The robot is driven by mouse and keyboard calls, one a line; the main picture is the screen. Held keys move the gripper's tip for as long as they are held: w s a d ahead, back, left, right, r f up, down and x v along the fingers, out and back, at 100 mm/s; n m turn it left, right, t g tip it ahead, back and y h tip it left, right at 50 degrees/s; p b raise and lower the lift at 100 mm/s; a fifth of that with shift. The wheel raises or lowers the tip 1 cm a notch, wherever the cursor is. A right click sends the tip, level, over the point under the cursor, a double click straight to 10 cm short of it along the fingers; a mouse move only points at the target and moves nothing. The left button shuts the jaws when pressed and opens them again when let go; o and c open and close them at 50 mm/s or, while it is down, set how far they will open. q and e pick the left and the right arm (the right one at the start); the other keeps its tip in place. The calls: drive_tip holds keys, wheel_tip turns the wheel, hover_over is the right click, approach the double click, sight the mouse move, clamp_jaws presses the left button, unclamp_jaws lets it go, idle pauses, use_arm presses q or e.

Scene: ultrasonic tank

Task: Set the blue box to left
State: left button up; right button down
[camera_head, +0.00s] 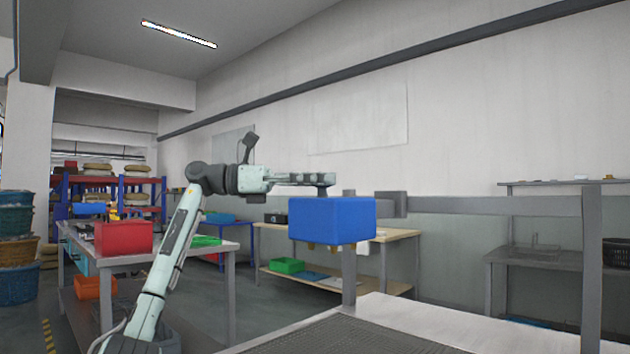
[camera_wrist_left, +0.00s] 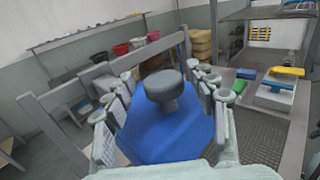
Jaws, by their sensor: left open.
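The blue box (camera_head: 325,221) is in the middle of the head view, in front of a grey post and rail. Its blue top (camera_wrist_left: 165,135) fills the centre of the left wrist view. A dark round knob (camera_wrist_left: 166,88) stands up from the middle of that top. My left gripper (camera_head: 318,181) is level, just above the box's top. In the left wrist view, its open fingers (camera_wrist_left: 162,92) lie on either side of the knob, with gaps showing. What bears the box is hard to tell. My right gripper is not in view.
A grey rail (camera_head: 490,205) runs to the right behind the box. A pale bench (camera_head: 430,318) with a dark mesh mat (camera_head: 345,336) lies in front. A red bin (camera_head: 124,237) stands on a table at left. Yellow and green items (camera_wrist_left: 285,75) show at right in the wrist view.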

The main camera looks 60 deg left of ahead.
use_arm(q)
drive_tip(key=v, duration=1.2)
idle(0.3)
